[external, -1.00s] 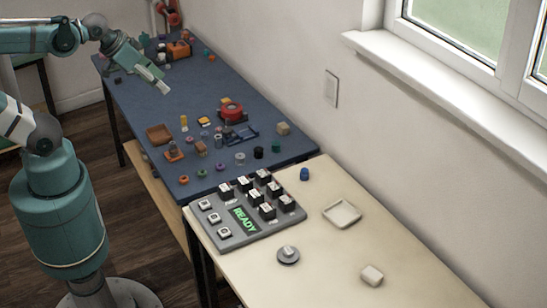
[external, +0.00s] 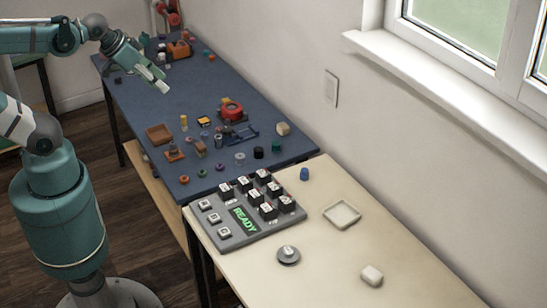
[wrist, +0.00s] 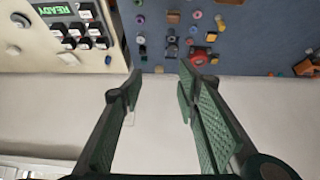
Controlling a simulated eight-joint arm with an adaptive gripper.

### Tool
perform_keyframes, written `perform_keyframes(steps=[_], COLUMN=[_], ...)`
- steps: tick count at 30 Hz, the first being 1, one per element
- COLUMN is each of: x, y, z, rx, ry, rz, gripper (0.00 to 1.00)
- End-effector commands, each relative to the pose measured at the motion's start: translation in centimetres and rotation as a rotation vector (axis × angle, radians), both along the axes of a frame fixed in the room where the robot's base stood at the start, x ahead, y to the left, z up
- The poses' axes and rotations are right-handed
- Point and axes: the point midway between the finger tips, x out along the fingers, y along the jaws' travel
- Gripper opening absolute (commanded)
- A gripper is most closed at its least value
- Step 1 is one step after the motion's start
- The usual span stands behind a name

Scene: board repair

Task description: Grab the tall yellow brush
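A small upright yellow piece (external: 183,121), which looks like the tall yellow brush, stands on the blue mat in the external view, right of the brown tray. It is too small there to make out bristles. My gripper (external: 161,85) is above the far part of the blue mat, apart from the yellow piece and farther back. In the wrist view my gripper (wrist: 159,73) has its two green-padded fingers spread, with nothing between them. A small yellow item (wrist: 196,14) shows near the top of the wrist view; I cannot tell whether it is the brush.
Several small parts crowd the blue mat (external: 135,92), including a brown tray (external: 159,134), a red round part (external: 231,111) and a pale block (external: 283,129). A grey keypad (external: 245,212) reading READY sits on the cream table (external: 330,265). The wall borders the right side.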

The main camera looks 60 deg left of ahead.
Motion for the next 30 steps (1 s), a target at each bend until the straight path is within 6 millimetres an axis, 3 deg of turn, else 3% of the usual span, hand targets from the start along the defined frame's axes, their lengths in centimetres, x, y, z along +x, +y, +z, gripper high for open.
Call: perform_keyframes(steps=[14, 30], x=[1.1, 5.5], y=[0.8, 4.4], z=[-0.4, -3.1], rx=[-0.043, -0.216], ry=[0.029, 0.145], rz=[0.081, 0.439], gripper=[0.32, 0.32])
